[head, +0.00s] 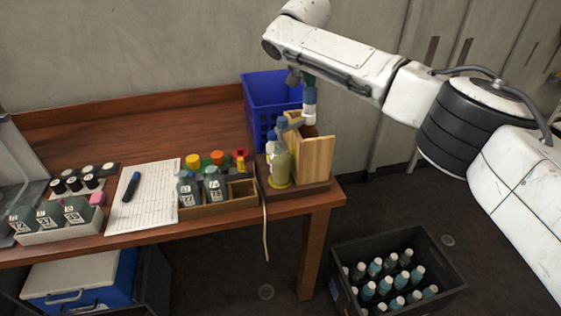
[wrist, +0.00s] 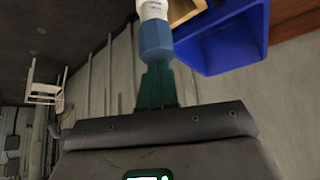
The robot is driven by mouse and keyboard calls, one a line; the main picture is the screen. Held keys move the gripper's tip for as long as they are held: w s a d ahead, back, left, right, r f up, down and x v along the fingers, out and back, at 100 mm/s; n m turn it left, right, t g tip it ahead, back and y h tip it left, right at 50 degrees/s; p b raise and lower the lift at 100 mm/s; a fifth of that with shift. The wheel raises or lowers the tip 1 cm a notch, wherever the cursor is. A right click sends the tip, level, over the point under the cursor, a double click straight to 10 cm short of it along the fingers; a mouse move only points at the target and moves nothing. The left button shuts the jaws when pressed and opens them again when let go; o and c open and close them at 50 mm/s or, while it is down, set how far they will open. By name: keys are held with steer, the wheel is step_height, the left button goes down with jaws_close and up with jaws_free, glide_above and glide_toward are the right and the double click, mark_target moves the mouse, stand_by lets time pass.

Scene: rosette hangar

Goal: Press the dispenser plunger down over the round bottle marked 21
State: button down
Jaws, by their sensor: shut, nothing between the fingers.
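My gripper (head: 308,82) points down, its green fingers shut, above the wooden stand (head: 312,158) at the table's right end. In the wrist view my green fingers (wrist: 155,82) end at a blue cylinder (wrist: 155,42) with a white part (wrist: 153,9) beyond it. The same blue and white column shows under my gripper in the head view; I cannot tell whether it is the dispenser plunger.
A blue basket (head: 268,103) stands just behind the stand. A wooden tray (head: 222,207) with bottles and colored caps lies to the left, beside a paper sheet (head: 150,205) with a pen. A dark crate (head: 440,252) of bottles is on the floor, right of the table.

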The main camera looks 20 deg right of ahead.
steer(key=shift+r+p, duration=2.15)
steer(key=shift+r, duration=0.75)
steer(key=shift+a+f, duration=0.1)
